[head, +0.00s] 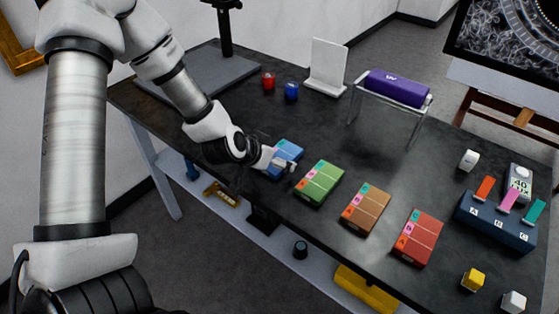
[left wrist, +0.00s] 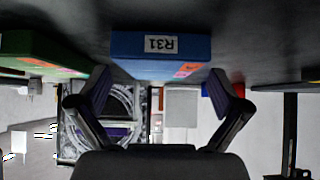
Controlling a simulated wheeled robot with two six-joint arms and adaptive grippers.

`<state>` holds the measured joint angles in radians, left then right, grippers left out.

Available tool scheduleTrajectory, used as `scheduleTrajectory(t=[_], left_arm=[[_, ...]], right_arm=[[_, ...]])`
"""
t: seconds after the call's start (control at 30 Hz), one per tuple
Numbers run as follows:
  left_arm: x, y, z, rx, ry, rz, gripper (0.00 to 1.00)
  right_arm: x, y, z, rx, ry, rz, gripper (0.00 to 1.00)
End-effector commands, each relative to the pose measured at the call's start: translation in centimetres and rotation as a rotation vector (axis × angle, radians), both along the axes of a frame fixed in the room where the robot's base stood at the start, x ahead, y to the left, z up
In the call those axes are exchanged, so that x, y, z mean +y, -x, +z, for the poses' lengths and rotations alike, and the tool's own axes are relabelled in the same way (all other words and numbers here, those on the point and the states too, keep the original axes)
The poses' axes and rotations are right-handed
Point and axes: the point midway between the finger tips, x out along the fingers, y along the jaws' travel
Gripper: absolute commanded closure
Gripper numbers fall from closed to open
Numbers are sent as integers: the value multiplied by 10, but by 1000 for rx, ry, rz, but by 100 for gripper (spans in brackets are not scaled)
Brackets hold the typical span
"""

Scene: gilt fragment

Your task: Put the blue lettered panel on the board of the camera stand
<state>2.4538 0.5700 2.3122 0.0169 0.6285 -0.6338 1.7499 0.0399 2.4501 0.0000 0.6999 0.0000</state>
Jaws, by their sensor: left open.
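The blue panel (head: 287,149) lies flat on the dark table near its front edge, left of the green panel. My left gripper (head: 282,163) is at the panel's near side and covers part of it. In the left wrist view the blue panel (left wrist: 130,44) shows upside down with a white "R31" label and coloured tabs. It appears ahead of the spread fingers of my left gripper (left wrist: 162,92), which are open with a gap between them. The camera stand's grey board (head: 205,76) lies at the back left, with a black post (head: 224,30). My right gripper is not in view.
Green (head: 320,183), brown (head: 366,207) and red (head: 418,237) panels lie in a row to the right. A white stand (head: 327,68) and a purple roll (head: 397,88) on a rack stand behind.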

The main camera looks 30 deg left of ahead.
Motion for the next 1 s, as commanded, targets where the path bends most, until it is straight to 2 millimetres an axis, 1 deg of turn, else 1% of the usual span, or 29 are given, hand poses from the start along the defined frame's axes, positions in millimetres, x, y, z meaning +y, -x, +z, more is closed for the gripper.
scheduleTrajectory(t=[0.03, 0.07, 0.27, 0.37, 0.4, 0.43, 0.47, 0.57, 0.6, 0.8, 0.87, 1.0], left_arm=[[0, -4, -6, 1, -2, -2, 0], [-1, -5, -7, 0, -2, -2, 0], [-1, -6, -6, -1, 1, 0, 0], [-1, -6, -6, -1, 1, 0, 32], [-1, -6, -6, -1, 1, 0, 46], [-1, -6, -6, -1, 1, 0, 57], [-1, -6, -6, -1, 1, 0, 65], [-1, -6, -6, -1, 1, 0, 65], [-1, -6, -6, 0, 1, 0, 71], [-1, -6, -6, 1, 1, 0, 71], [-1, -5, -4, 2, 1, 0, 71], [-1, -6, 8, 1, 1, 0, 71]], right_arm=[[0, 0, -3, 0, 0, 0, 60], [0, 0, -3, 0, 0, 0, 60], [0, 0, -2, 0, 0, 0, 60], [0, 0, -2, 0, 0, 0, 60], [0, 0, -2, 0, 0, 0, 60], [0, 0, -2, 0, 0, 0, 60], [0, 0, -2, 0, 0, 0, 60], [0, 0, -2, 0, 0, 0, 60], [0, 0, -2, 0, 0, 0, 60], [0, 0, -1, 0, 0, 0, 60], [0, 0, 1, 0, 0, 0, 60], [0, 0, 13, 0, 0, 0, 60]])
